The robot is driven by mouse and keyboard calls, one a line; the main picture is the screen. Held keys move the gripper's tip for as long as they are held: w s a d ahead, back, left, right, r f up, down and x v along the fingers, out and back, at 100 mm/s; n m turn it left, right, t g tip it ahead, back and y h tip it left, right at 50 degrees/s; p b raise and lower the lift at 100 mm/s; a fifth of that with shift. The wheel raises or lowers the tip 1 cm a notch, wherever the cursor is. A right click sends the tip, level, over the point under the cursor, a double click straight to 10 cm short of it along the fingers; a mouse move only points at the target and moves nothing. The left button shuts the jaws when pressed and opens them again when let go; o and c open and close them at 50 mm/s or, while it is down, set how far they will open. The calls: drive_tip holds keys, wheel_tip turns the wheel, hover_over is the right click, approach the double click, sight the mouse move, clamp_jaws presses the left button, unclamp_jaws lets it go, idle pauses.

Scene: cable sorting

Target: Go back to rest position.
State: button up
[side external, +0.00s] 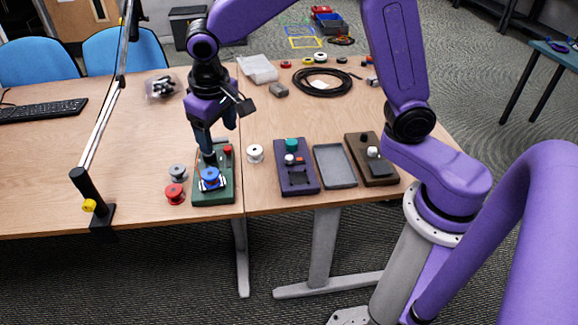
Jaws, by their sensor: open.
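My gripper (207,157) points down over the green board (214,191) on the left half of the table. It is open, and its fingertips are just above or beside a blue spool (210,178) that sits on the board. From this angle I cannot tell whether the fingers touch the spool. My purple arm reaches across from the right.
A red spool (175,194), a grey spool (178,172) and a white spool (255,153) stand near the green board. A purple board (297,182), a grey tray (334,166) and a brown board (371,172) lie to the right. A black cable coil (322,83) lies behind.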

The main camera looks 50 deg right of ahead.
drive_tip(key=s+d+n, duration=0.3)
drive_tip(key=s, duration=0.6)
drive_tip(key=s+d+n+g+y, duration=0.1)
drive_tip(key=s+d+n, duration=0.3)
drive_tip(key=s, duration=0.5)
drive_tip(key=s+d+n, duration=0.4)
drive_tip(key=s, duration=0.5)
drive_tip(key=shift+d, duration=0.15)
